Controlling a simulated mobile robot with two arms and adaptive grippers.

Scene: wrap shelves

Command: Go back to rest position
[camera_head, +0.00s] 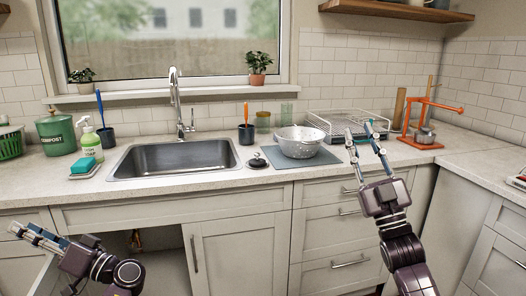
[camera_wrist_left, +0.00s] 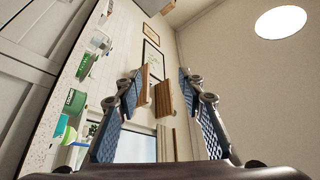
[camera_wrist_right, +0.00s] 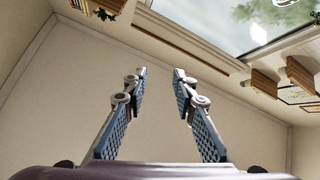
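My left gripper (camera_head: 22,229) is at the lower left of the head view, in front of the lower cabinets and below the counter's level in the picture. Its two fingers are apart with nothing between them, as the left wrist view (camera_wrist_left: 160,78) also shows. My right gripper (camera_head: 359,130) is right of centre in the head view, its fingers pointing up across the counter and the dish rack behind. Its fingers are also apart and empty in the right wrist view (camera_wrist_right: 160,72). Both wrist cameras look up toward walls and ceiling.
The counter (camera_head: 240,188) holds a sink (camera_head: 175,157), a colander (camera_head: 299,142) on a mat, a dish rack (camera_head: 335,122), a green compost bin (camera_head: 56,135) and an orange stand (camera_head: 421,143). A lower cabinet beside my left arm stands open (camera_head: 150,265).

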